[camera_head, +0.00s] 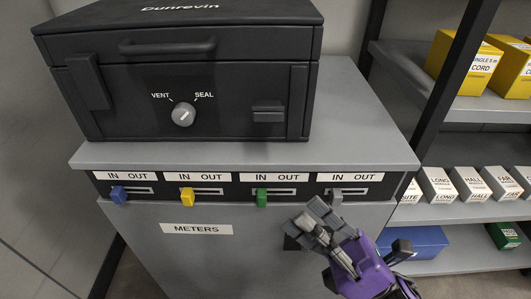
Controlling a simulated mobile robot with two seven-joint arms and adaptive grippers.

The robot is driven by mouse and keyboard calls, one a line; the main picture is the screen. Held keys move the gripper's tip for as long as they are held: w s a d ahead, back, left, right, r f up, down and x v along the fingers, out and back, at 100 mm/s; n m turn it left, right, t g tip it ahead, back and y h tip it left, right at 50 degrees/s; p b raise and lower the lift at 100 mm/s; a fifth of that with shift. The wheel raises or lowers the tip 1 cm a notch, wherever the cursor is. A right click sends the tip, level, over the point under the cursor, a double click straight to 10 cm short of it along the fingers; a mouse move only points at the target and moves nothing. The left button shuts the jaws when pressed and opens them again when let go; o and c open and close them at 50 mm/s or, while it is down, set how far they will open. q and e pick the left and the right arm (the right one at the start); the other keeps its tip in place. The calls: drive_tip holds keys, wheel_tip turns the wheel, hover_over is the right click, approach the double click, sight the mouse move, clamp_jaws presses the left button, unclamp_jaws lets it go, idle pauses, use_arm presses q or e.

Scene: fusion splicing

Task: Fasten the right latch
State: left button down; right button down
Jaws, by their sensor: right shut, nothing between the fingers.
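The black case (230,75) stands closed on top of the grey cabinet. On the right of its front is the right latch (268,111), a small dark block lying horizontally beside a vertical dark strip (298,100). On the left of the front, a longer dark latch piece (88,82) stands nearly upright. My right gripper (318,215) is shut and empty. It is in front of the cabinet, below and to the right of the right latch and apart from it. My left gripper is not in view.
A grey knob (183,114) sits between VENT and SEAL. Blue (118,195), yellow (187,198), green (262,198) and grey (336,196) sliders line the cabinet front. Shelves with yellow boxes (459,62) and small white-labelled boxes (437,184) stand at the right.

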sight(268, 110)
drive_tip(key=d+r+x, duration=0.1)
drive_tip(key=d+x, duration=0.1)
drive_tip(key=x, duration=1)
drive_tip(key=shift+w+r, duration=0.4)
drive_tip(key=shift+r, duration=0.1)
drive_tip(key=shift+a, duration=0.15)
